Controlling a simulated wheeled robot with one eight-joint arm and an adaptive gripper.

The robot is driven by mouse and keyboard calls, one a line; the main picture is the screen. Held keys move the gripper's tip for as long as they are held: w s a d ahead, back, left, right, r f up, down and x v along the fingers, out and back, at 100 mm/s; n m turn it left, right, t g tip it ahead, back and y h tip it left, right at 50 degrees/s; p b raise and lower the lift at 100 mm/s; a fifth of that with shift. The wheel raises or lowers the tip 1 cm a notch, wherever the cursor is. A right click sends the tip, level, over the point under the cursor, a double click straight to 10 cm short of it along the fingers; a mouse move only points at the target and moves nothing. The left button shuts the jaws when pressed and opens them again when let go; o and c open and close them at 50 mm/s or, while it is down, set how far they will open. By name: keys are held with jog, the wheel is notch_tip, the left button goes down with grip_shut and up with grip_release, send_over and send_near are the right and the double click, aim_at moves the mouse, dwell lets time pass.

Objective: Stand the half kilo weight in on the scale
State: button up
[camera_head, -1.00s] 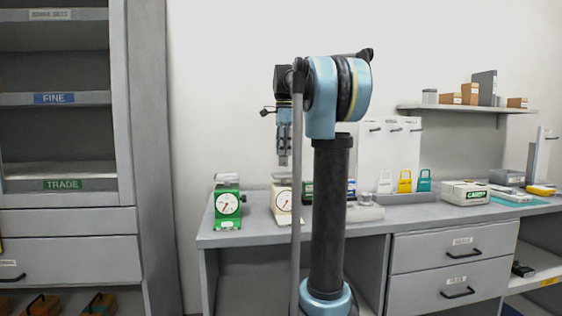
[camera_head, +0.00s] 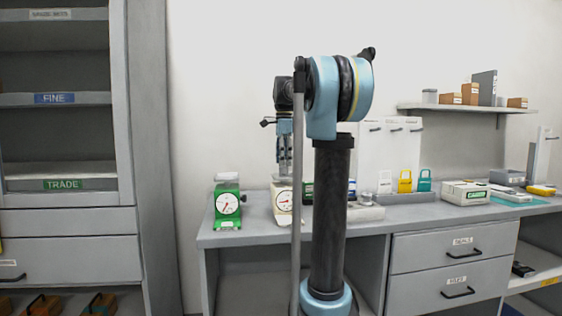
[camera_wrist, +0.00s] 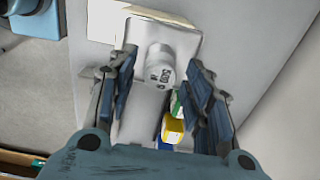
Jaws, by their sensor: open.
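The half kilo weight (camera_wrist: 160,62) is a pale grey cylinder with a "500" label in the wrist view. It appears upright on the light plate (camera_wrist: 183,42) of the cream dial scale (camera_head: 282,203). My gripper (camera_wrist: 161,76) is open, with one finger on each side of the weight; I cannot tell whether either touches it. In the head view my gripper (camera_head: 284,165) hangs just above the cream scale. There the weight cannot be made out, and my arm hides part of the scale.
A green dial scale (camera_head: 228,207) stands left of the cream one on the grey bench (camera_head: 250,237). Right of my arm are a yellow padlock (camera_head: 405,182), a teal padlock (camera_head: 424,181) and a white box (camera_head: 465,193). A shelf (camera_head: 465,108) hangs at the right.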

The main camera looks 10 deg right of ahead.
notch_tip(320, 180, up, 12)
dwell(0.7)
jog(key=shift+r, duration=0.1)
